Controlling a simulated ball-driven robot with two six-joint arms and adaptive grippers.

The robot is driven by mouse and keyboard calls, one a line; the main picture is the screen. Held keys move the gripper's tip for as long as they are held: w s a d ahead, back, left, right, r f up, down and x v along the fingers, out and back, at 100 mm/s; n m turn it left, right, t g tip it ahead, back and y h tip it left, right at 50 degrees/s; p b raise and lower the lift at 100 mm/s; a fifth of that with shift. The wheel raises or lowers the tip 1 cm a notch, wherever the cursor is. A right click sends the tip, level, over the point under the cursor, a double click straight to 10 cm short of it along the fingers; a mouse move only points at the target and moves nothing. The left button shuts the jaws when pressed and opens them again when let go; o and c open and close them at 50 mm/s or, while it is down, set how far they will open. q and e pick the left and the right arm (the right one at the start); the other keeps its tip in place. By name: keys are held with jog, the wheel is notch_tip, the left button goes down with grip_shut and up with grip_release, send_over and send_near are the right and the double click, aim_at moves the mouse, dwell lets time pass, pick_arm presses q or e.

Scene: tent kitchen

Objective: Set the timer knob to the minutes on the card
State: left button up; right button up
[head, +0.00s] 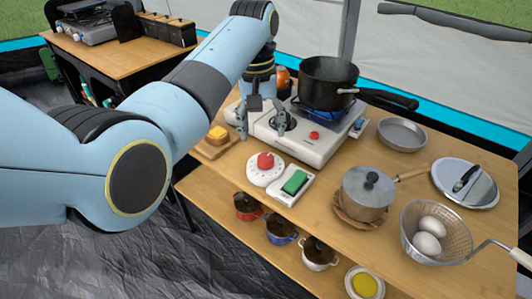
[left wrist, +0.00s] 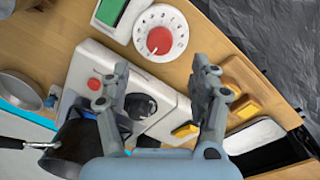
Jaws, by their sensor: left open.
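The timer is a round white dial with dark marks and a red knob (head: 265,161) at its centre. It lies on the wooden counter in front of the stove, and the red knob also shows in the left wrist view (left wrist: 159,40). A white piece with a green face (head: 295,182) lies right beside the dial; it is partly cut off in the left wrist view (left wrist: 112,14). I cannot read any minutes on it or the dial setting. My left gripper (head: 261,128) is open and empty above the stove's front left, behind the dial. Its fingers also show in the left wrist view (left wrist: 160,82), apart from the knob.
The stove (head: 318,148) carries a black pan (head: 327,74) whose handle points right. A lidded pot (head: 364,195), a wire basket with eggs (head: 408,237) and a metal dish (head: 402,134) stand to the right. A board with yellow food (head: 211,150) lies left of the dial.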

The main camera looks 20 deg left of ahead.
aim_at(265, 158)
pick_arm(q)
jog(key=f, duration=0.6)
jog(key=f+b, duration=0.1)
jog(key=f, duration=0.2)
jog(key=shift+d, duration=0.3)
jog(key=c, duration=1.1)
